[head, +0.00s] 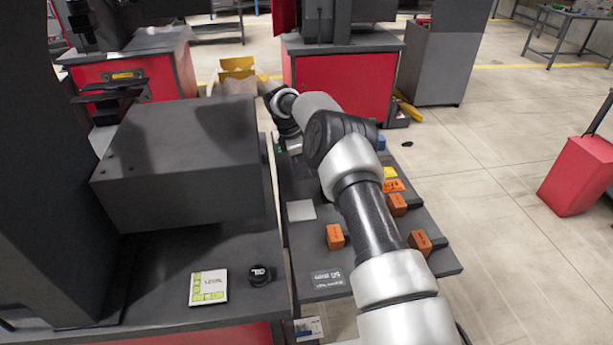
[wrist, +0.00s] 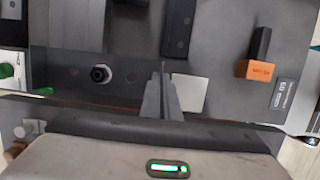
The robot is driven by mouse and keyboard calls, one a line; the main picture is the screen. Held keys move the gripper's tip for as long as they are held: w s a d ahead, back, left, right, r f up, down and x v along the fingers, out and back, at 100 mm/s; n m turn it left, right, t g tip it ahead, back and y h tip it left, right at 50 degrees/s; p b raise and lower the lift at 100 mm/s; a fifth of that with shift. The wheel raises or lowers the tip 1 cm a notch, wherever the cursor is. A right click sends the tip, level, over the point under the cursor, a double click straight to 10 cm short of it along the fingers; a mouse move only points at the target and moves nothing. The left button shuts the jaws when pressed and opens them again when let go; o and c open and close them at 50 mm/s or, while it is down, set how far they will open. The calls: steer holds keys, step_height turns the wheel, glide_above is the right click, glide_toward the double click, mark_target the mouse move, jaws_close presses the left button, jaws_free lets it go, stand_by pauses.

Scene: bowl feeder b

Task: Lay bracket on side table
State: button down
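The side table (head: 375,270) is the dark grey top in the middle of the head view, with orange blocks on it. My gripper (wrist: 162,85) shows in the wrist view, over the table's dark surface. Its two dark fingers are close together and look shut. I see no clear part between them, though a thin one could be hidden. I cannot pick out the bracket with certainty. A flat light grey square (head: 300,210) lies on the table; it also shows beside my fingers in the wrist view (wrist: 191,94).
Several orange blocks (head: 335,236) with dark parts stand on the table. A printed dark label (head: 327,279) lies near its front. A large grey box (head: 185,160) stands on the bench at left, with a card (head: 209,288) and a black round part (head: 260,276).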

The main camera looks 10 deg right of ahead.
step_height(320, 180, down, 2)
steer(key=shift+f, duration=0.2)
steer(key=shift+f+b, duration=0.6)
steer(key=shift+f, duration=0.05)
steer(key=c, duration=2)
jaws_free()
steer(key=shift+r, duration=0.15)
